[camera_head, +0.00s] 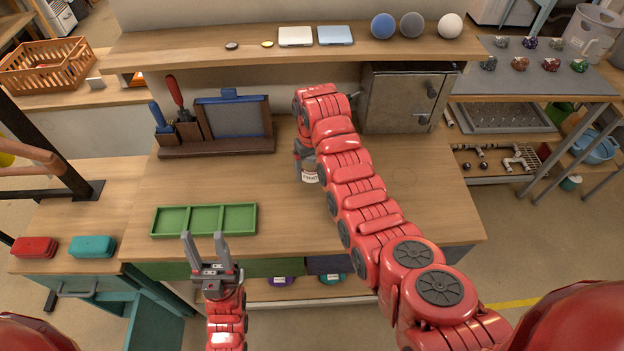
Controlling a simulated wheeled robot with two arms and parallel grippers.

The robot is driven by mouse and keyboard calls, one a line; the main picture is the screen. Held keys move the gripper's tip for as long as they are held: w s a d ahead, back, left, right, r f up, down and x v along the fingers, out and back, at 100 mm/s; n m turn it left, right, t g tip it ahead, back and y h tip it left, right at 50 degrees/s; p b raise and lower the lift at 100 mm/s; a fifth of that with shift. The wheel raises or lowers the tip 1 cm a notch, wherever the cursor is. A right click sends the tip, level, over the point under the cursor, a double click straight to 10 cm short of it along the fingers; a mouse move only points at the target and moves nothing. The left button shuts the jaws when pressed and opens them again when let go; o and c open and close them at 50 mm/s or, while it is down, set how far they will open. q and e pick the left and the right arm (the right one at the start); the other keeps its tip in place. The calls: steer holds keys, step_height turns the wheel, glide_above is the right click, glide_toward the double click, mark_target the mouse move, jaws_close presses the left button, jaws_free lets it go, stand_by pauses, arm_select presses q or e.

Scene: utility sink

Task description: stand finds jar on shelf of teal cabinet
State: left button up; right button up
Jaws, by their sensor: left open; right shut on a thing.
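The finds jar (310,177) has a pale label with dark lettering and is partly hidden by my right arm. My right gripper (304,155) is shut on it, over the middle of the workbench near the back. I cannot tell whether the jar touches the bench top. The teal cabinet (150,318) is at the lower left, below the wooden top, with a teal panel standing out at its front; its shelf is not clearly visible. My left gripper (206,240) is open and empty, just in front of the green tray, right of the cabinet.
A green three-part tray (204,220) lies at the bench's front left. A tool rack (215,130) and a grey metal box (402,98) stand at the back. Red (34,247) and teal (93,246) cases lie on the left top. The bench's left middle is clear.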

mark_target(312, 172)
steer(key=shift+w+r, duration=0.1)
steer(key=shift+w, duration=0.5)
steer(key=shift+w+f+p, duration=0.1)
steer(key=shift+f+p, duration=0.25)
steer(key=shift+f, duration=1.5)
steer(key=shift+f, duration=0.1)
steer(key=o, duration=1.4)
